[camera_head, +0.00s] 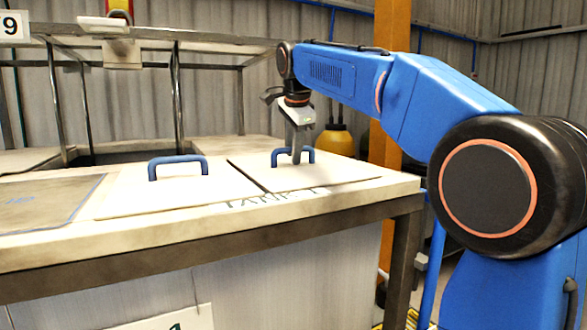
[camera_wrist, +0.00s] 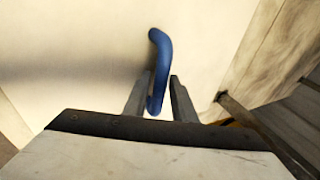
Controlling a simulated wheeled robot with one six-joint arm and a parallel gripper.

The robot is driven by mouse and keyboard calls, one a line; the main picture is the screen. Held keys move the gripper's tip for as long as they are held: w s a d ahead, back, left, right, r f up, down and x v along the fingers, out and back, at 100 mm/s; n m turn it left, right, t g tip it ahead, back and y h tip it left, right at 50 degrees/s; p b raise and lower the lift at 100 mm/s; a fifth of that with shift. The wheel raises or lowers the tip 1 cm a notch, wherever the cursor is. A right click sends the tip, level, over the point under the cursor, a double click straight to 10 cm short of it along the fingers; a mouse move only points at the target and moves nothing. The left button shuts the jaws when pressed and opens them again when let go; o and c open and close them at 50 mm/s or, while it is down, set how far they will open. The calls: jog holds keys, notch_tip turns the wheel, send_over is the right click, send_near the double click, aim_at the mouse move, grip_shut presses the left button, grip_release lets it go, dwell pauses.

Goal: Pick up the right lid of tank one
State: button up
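The right lid (camera_head: 335,172) of tank one is a flat cream panel lying on the tank top, with a blue arched handle (camera_head: 308,155). The wrist view shows the lid surface (camera_wrist: 80,50) and its handle (camera_wrist: 161,50). My gripper (camera_head: 297,158) is down at this handle. In the wrist view, its two fingers (camera_wrist: 156,95) stand on either side of the handle's near part. A gap shows beside the handle, so the fingers look open around it. The left lid (camera_head: 130,195), with its own blue handle (camera_head: 178,161), lies beside it to the left.
The tank top's front edge (camera_head: 250,228) carries a dark "TANK 1" marking. A metal frame (camera_head: 176,100) stands behind the lids. An orange post (camera_head: 391,80) and a yellow container (camera_head: 335,140) are behind at the right. A blue-outlined area (camera_head: 45,203) lies far left.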

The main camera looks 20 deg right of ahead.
jog(key=shift+c, duration=0.7)
grip_shut()
jog(key=shift+r, duration=0.1)
dwell(0.5)
